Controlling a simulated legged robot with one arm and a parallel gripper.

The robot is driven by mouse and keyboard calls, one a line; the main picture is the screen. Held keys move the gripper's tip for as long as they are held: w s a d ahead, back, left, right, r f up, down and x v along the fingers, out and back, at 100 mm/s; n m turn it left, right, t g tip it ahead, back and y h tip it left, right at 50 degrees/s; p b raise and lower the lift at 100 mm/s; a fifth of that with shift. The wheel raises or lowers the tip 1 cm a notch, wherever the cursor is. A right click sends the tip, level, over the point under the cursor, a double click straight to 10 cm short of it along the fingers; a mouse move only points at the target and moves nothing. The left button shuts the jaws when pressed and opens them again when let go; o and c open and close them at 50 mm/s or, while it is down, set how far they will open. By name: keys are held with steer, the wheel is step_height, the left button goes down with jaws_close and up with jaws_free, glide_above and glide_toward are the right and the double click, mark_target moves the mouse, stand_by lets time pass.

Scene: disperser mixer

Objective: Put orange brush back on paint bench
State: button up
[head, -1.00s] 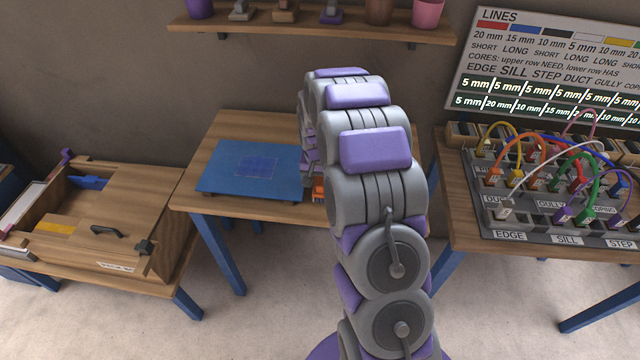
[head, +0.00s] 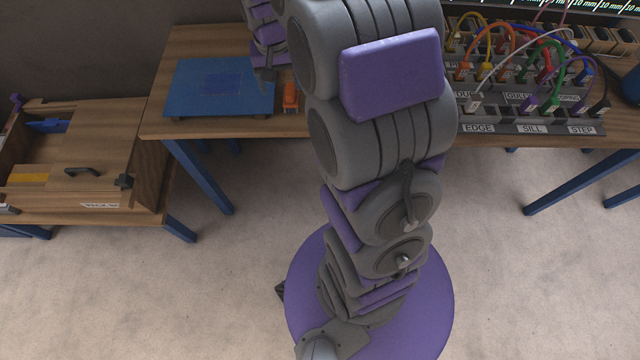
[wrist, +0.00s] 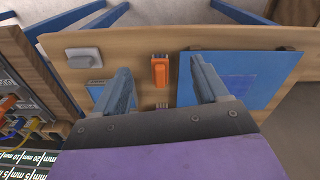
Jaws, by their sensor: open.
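The orange brush (head: 290,95) lies on a wooden bench (head: 180,45) with blue legs, just right of a blue board. I cannot tell how high the fingertips are above the bench. In the head view my arm hides the bench's right part.
The blue board (head: 218,88) covers much of the bench. A grey block (wrist: 83,53) and a small blue piece (wrist: 95,89) lie on the same bench. A wooden box (head: 90,150) stands left. A rack with coloured cables (head: 520,100) stands right.

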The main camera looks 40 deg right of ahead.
steer(key=s+a+r+n, duration=0.1)
steer(key=s+a+r, duration=0.1)
steer(key=s, duration=0.8)
steer(key=s+a+r+n+g, duration=0.1)
steer(key=s+a, duration=0.3)
steer(key=s, duration=0.6)
steer(key=s+a+r+n+g, duration=0.1)
steer(key=s+a+r+n, duration=0.2)
steer(key=s, duration=0.7)
steer(key=shift+s+a, duration=0.35)
